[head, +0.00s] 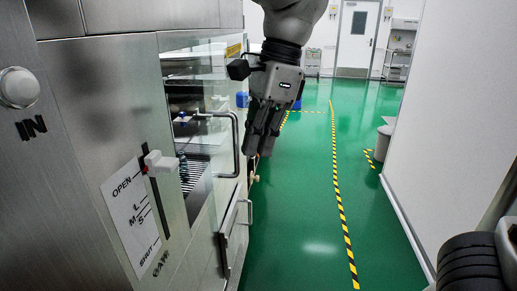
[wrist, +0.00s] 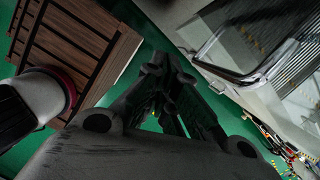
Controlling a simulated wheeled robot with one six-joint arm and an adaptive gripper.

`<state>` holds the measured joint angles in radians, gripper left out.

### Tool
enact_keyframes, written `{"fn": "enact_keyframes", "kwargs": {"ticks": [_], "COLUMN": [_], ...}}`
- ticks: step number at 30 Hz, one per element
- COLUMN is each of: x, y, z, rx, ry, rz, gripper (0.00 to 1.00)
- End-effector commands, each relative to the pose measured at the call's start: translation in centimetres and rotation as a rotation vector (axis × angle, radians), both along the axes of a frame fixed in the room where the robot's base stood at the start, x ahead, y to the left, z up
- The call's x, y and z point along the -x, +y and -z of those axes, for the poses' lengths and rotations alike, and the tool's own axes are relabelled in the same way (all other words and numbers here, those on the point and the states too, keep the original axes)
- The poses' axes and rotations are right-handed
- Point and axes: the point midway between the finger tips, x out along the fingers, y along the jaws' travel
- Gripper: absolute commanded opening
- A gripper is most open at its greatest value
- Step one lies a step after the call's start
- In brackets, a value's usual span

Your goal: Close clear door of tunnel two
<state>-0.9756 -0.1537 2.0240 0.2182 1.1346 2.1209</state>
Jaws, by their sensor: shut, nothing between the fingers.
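The clear door (head: 200,185) is on the steel washer's side at left in the head view, with a curved metal handle (head: 235,145). Racks and fittings show through it, and I cannot tell how far it stands from its frame. In the wrist view, a glass panel (wrist: 235,35) with a metal handle bar shows at upper right. My gripper (head: 257,150) points down just right of the handle, apparently apart from it. Its fingers are together and empty; they also show in the wrist view (wrist: 165,85). No tunnel number is readable.
A lower handle (head: 232,235) juts from the washer. A lever (head: 160,162) sits beside an OPEN–SHUT label (head: 131,215). The green floor aisle (head: 300,215) is clear up to the white wall (head: 450,120). A slatted brown wooden unit (wrist: 75,45) is at the wrist view's upper left.

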Motion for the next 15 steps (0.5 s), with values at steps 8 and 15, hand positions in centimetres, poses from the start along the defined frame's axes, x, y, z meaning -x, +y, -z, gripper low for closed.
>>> {"fn": "enact_keyframes", "kwargs": {"ticks": [8,15], "x": [0.0,0.1], "y": [-1.1,-1.9], "z": [-4.6,-7.4], "rx": [-0.004,-0.001], "ry": [-0.002,0.0], "rz": [0.001,0.002], "gripper": [0.0,0.0]}}
